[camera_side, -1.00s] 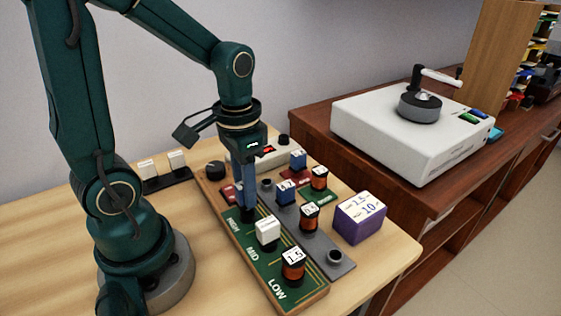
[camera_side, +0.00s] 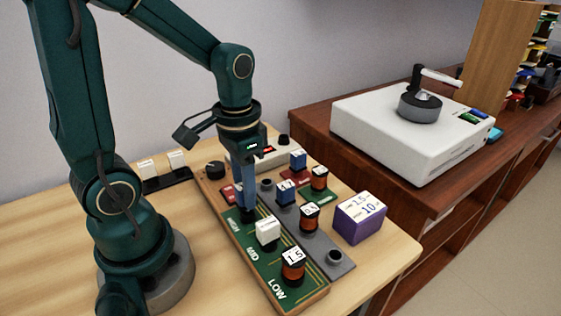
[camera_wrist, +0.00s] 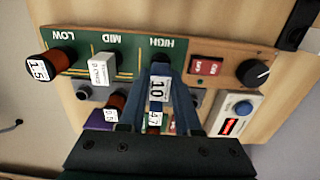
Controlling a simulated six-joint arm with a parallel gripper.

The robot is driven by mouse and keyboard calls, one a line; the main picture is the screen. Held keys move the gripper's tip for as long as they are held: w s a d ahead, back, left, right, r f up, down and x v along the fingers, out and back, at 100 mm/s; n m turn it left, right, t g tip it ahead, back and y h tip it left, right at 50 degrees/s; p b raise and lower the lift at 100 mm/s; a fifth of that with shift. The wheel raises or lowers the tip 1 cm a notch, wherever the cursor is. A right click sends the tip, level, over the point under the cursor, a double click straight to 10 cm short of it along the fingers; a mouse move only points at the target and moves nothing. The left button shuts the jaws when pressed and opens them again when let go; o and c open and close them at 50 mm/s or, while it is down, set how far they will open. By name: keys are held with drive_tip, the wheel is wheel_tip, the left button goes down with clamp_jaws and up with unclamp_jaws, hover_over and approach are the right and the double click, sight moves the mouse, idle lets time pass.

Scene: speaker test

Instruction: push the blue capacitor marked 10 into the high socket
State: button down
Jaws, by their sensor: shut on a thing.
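The blue capacitor marked 10 (camera_wrist: 157,88) is between the fingers of my gripper (camera_wrist: 160,75) in the wrist view, over the HIGH end of the green board (camera_wrist: 130,47). My gripper (camera_side: 246,212) also shows in the side view, pointing down at the HIGH place with its fingers shut on the capacitor. A white block (camera_side: 267,231) stands at MID and a copper coil marked 1.5 (camera_side: 293,266) stands at LOW.
Beside the green board is a grey rack (camera_side: 335,257) with a blue capacitor (camera_side: 286,192) and a coil (camera_side: 309,217). A purple box (camera_side: 360,218) stands to the right. A red switch (camera_wrist: 206,66) and black knob (camera_wrist: 253,73) are near HIGH.

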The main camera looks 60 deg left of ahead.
drive_tip(key=shift+f, duration=0.95)
idle(1.4)
drive_tip(key=c, duration=0.5)
unclamp_jaws()
drive_tip(key=shift+r, duration=3.8)
